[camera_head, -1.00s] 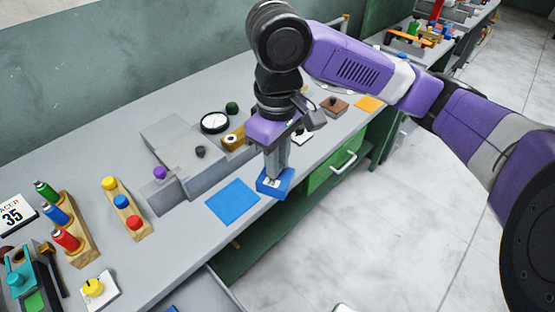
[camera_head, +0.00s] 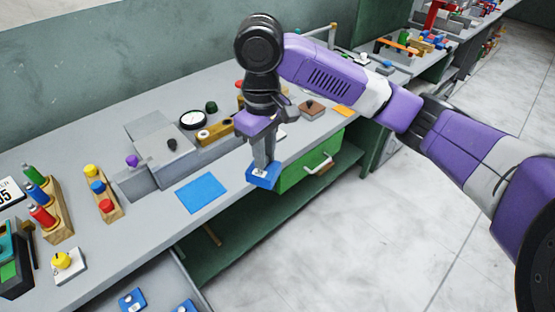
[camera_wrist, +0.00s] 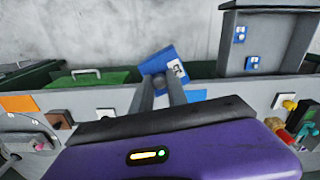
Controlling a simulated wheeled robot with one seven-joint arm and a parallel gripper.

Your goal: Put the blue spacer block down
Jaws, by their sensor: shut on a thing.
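My gripper (camera_head: 263,165) points down and is shut on the blue spacer block (camera_head: 262,180), which has a pale label. The block is just off the bench's front edge, to the right of a flat blue mat (camera_head: 202,193) and apart from it. In the wrist view the block (camera_wrist: 156,59) sits tilted between the fingertips, its label on the right. Part of the blue mat (camera_wrist: 197,95) shows behind the right finger.
A green drawer (camera_head: 310,165) with a handle is right of the block. An open grey drawer (camera_head: 168,270) with blue blocks is at lower left. Peg racks (camera_head: 103,195) and a grey press (camera_head: 165,160) stand on the bench.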

